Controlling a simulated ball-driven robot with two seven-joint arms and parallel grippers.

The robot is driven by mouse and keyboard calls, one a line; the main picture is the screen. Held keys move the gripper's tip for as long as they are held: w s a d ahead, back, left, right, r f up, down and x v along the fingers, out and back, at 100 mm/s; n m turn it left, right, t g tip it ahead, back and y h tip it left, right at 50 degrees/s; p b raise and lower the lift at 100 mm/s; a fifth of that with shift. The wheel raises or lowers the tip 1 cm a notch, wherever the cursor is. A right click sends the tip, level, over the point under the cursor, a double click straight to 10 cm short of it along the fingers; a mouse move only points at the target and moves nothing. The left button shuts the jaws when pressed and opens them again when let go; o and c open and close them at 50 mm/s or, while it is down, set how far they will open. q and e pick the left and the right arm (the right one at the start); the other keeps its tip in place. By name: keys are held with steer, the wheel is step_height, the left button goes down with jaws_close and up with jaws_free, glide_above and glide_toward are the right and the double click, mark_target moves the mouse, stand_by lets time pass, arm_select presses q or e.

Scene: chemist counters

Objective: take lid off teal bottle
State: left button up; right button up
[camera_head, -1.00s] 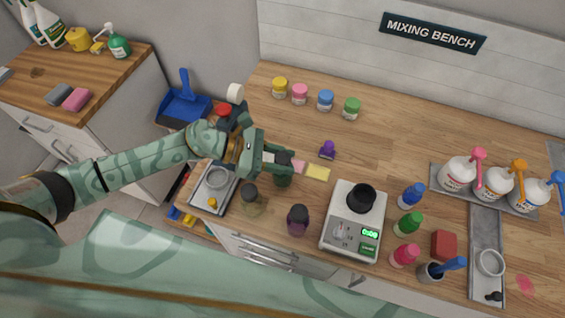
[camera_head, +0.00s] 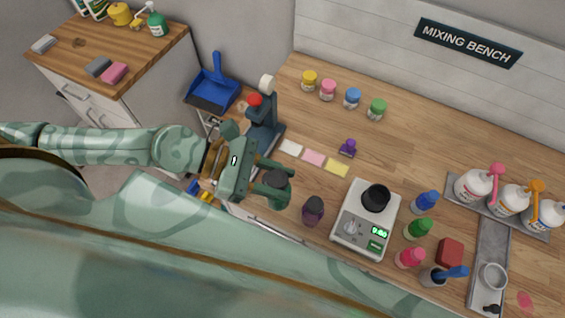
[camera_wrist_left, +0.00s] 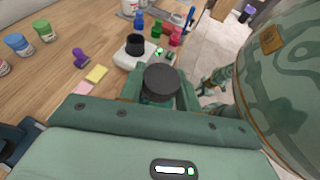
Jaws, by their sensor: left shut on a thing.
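The teal bottle (camera_wrist_left: 157,103) is between the fingers of my left gripper (camera_head: 276,184). Its dark round lid (camera_head: 277,178) is on top and also shows in the left wrist view (camera_wrist_left: 161,83). The fingers are shut on the bottle's body below the lid. Most of the body is hidden by the fingers, and I cannot tell whether its base touches the bench. What looks like my right gripper (camera_wrist_left: 214,82) shows small in the left wrist view, beyond the bench's front edge; its jaws are too small to read.
A dark purple bottle (camera_head: 313,211) stands just right of the held bottle. A white scale (camera_head: 366,222) with a black piece on it stands further right. Paper notes (camera_head: 338,168) and a small purple stamp-like thing (camera_head: 347,148) lie behind. The bench's middle back is clear.

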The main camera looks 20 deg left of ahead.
arm_select(q)
steer(key=o, duration=0.3)
jaws_close()
